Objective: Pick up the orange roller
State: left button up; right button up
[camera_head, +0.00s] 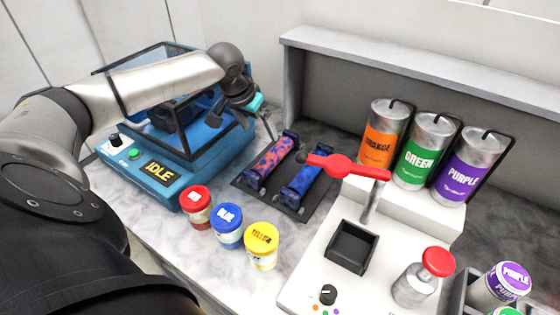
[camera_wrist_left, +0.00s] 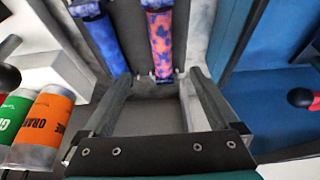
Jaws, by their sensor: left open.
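The orange roller, orange-red with blue-purple blotches (camera_head: 270,158), lies in the left slot of a dark rack (camera_head: 300,206). It also shows in the left wrist view (camera_wrist_left: 161,42), ahead of the fingers. A blue patterned roller (camera_head: 303,180) lies beside it and also shows in the left wrist view (camera_wrist_left: 103,40). My left gripper (camera_head: 264,124) is above and behind the rack, pointing down. In the left wrist view its fingers (camera_wrist_left: 158,82) are apart with nothing between them. My right gripper is not in view.
A blue machine reading IDLE (camera_head: 160,172) stands left of the rack. Red (camera_head: 196,207), blue (camera_head: 228,226) and yellow (camera_head: 262,246) jars stand in front. A white station with a red lever (camera_head: 345,167) and cans, including an orange one (camera_head: 381,135), is at right.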

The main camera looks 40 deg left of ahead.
pick_arm(q)
jog(key=b, duration=0.1)
send_near(271, 153)
jog(key=x, duration=0.5)
jog(key=shift+s+d+f, duration=0.15)
jog(key=shift+d, duration=0.25)
jog(key=shift+a+b+x, duration=0.1)
jog(key=shift+b+x, duration=0.25)
jog(key=shift+x, duration=0.9)
jog(key=shift+a+b+x, duration=0.15)
jog(key=shift+b+x, duration=0.2)
jog(key=shift+x, duration=0.95)
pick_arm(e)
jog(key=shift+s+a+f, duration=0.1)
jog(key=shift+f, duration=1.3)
pick_arm(q)
grip_shut()
